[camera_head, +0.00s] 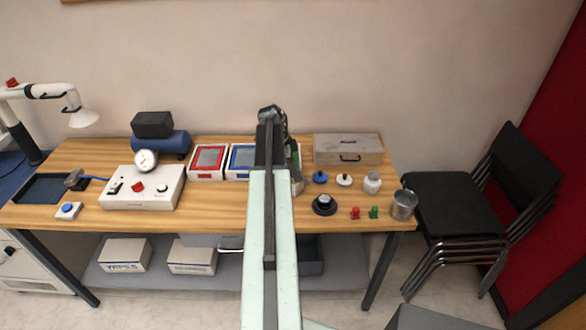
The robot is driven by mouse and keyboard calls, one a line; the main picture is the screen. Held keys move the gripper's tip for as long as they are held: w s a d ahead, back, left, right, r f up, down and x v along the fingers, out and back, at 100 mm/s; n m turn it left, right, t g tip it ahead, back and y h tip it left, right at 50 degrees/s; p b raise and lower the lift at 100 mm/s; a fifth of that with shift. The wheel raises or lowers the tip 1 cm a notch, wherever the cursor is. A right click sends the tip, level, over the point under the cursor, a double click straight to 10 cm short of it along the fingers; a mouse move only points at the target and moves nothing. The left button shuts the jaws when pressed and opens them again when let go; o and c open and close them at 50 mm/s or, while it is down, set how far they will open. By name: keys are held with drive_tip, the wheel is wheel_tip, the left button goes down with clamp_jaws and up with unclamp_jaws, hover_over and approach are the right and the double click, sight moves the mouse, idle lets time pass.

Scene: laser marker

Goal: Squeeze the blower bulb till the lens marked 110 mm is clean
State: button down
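My arm reaches over the workbench (225,212) from the bottom centre, and its end rises to an elbow near the wall. My gripper (296,186) seems to hang beside the arm, low over the bench; its fingers are too small and hidden to tell open from shut. A black round piece with a pale centre (324,204) stands just right of it. Behind that are a blue-topped disc (320,178) and a white-topped disc (344,180). No "110 mm" marking is legible, so I cannot tell which thing is that lens. I cannot make out the blower bulb for certain.
A small red piece (355,213), a green piece (374,212), a jar (372,183) and a metal cup (404,205) stand to the right. A grey case (348,149) is behind. A white gauge box (143,188) and framed trays (207,162) are left. Stacked chairs (455,210) stand right.

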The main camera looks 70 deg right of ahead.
drive_tip(key=s+p+v, duration=0.1)
drive_tip(key=p+v, duration=1.2)
drive_tip(key=shift+r, duration=0.5)
drive_tip(key=shift+w, duration=0.1)
drive_tip(key=w+a+f+n+t+b, duration=0.1)
drive_tip(key=w+a+f+n+b, duration=0.35)
drive_tip(key=w+a+n, duration=0.65)
drive_tip(key=w+a+f+n+t+b, duration=0.1)
drive_tip(key=w+a+f+n+b, duration=0.35)
drive_tip(key=w+a, duration=1.2)
drive_tip(key=a+f+n+y+b, duration=0.1)
drive_tip(key=a+n, duration=0.7)
drive_tip(key=a, duration=1)
drive_tip(key=a+f+n+t+y+b, duration=0.1)
drive_tip(key=a+f+n+b, duration=0.2)
drive_tip(key=a, duration=1.6)
drive_tip(key=f+n, duration=0.2)
drive_tip(key=n, duration=0.3)
drive_tip(key=shift+w+b, duration=0.35)
drive_tip(key=shift+b, duration=0.05)
